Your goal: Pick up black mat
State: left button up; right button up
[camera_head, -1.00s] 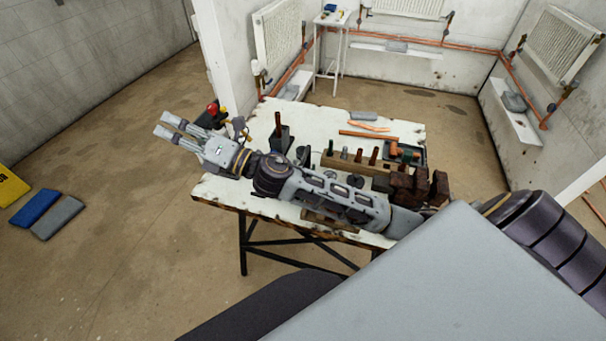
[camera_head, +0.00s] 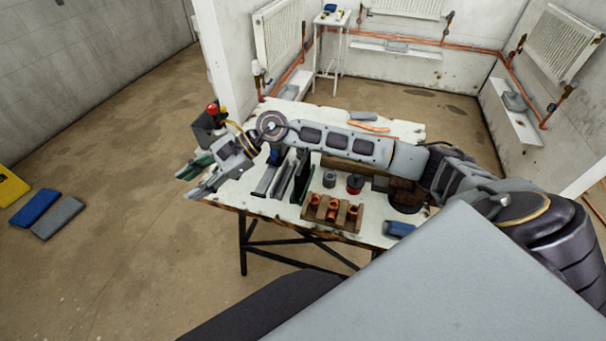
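I cannot pick out a clearly black mat. The nearest match is a flat grey slab (camera_head: 57,218) on the floor at the left, beside a blue one (camera_head: 36,207). My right gripper (camera_head: 193,182) hangs at the table's left edge, well to the right of these slabs. Its fingers are apart, with nothing clearly held between them. My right arm crosses over the table and hides part of its top. My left gripper is not in view.
The white worktable (camera_head: 390,128) carries a wooden rack (camera_head: 333,213), upright dark plates, small cylinders and a blue item (camera_head: 399,229). A dark box with a red knob (camera_head: 212,109) stands at its back left corner.

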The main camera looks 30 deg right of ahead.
jog(key=w+d+f+n+h, duration=0.2)
jog(key=d+f+n+h, duration=0.15)
jog(key=d, duration=0.35)
jog(key=n+g+h, duration=0.1)
jog(key=n+h, duration=0.1)
jog(key=h, duration=0.8)
send_over(305, 159)
jog(key=shift+a+f+y, duration=0.25)
jog(key=shift+a+f, duration=0.1)
jog(key=shift+f, duration=0.3)
jog(key=shift+d+r+g, duration=0.1)
jog(key=shift+d+g, duration=0.2)
jog(key=shift+d, duration=0.15)
jog(key=shift+f+p, duration=0.55)
jog(key=shift+f, duration=3.8)
jog(key=shift+a, duration=0.1)
